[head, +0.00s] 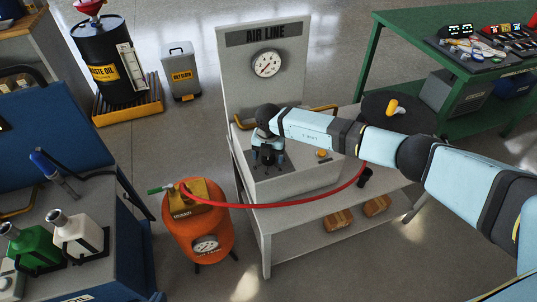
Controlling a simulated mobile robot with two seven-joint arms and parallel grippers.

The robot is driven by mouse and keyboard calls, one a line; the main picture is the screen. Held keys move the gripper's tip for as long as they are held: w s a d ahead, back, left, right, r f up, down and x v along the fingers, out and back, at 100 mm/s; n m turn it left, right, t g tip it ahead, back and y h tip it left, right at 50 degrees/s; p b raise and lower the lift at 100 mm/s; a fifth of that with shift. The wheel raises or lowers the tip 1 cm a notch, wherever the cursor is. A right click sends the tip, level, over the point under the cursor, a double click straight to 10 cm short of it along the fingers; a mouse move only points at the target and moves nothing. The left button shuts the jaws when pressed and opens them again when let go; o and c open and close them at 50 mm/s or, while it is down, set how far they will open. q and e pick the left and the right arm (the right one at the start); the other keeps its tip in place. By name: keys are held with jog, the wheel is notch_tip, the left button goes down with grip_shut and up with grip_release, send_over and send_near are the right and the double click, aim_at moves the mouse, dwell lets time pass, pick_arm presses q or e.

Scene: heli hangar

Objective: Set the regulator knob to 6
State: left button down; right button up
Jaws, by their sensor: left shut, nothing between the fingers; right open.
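The white AIR LINE stand (232,70) has an upright panel with a round gauge (267,64); its reading is too small to tell. A light grey box (295,184) sits in front of the panel. My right gripper (268,166) comes in from the right and points down over the left part of the box's top. It is open, and its fingers are close to the surface. The regulator knob and its scale are not visible; the gripper and wrist cover that part of the box. My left gripper is not in view.
A red hose (275,204) runs from an orange tank (198,232) across the box's front. A small orange part (322,153) is on the box's right. A blue cart (52,125) with bottles stands left, a green bench (425,24) at back right.

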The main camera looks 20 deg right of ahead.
notch_tip(320, 180, up, 14)
dwell(0.5)
jog(key=shift+f, duration=0.1)
